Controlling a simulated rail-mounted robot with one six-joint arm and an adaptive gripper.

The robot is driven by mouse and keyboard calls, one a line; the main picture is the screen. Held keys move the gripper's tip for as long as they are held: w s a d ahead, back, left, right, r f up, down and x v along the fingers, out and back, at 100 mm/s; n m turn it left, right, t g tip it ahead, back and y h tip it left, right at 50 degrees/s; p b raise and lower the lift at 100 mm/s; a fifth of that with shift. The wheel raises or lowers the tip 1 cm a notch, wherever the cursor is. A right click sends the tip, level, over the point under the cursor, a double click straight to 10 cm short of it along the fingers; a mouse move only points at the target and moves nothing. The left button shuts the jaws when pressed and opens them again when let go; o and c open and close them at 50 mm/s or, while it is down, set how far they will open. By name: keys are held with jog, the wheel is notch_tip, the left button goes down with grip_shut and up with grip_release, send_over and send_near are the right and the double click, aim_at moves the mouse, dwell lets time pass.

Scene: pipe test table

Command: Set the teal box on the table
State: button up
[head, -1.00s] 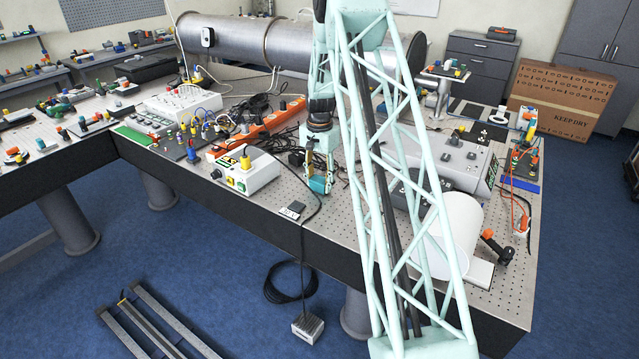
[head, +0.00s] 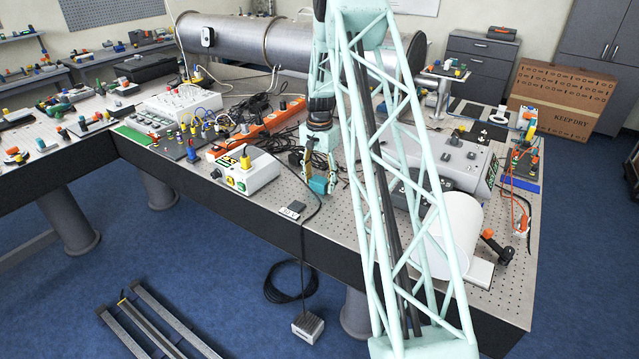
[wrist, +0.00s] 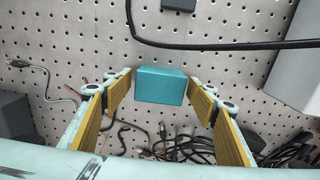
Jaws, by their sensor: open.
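The teal box (wrist: 161,85) is on the perforated metal table (wrist: 75,30), between my fingertips in the wrist view. In the head view the teal box (head: 318,186) shows small near the table's front edge. My gripper (wrist: 160,90) is open, with one yellow-padded finger on each side of the box and narrow gaps beside it. My gripper (head: 320,180) also shows in the head view, its fingers spread around the box. The underside of the box is hidden, so its contact with the table is not directly visible.
Dark cables (wrist: 185,150) lie on the near side of the box in the wrist view, and a thick black cable (wrist: 220,45) runs beyond it. A white control box (head: 245,172) stands left of my gripper. A white cylinder (head: 455,235) lies to the right, behind my arm.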

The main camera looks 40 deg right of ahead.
aim_at(319, 180)
notch_tip(319, 180, up, 12)
dwell(0.6)
jog(key=shift+f, duration=0.1)
dwell(0.5)
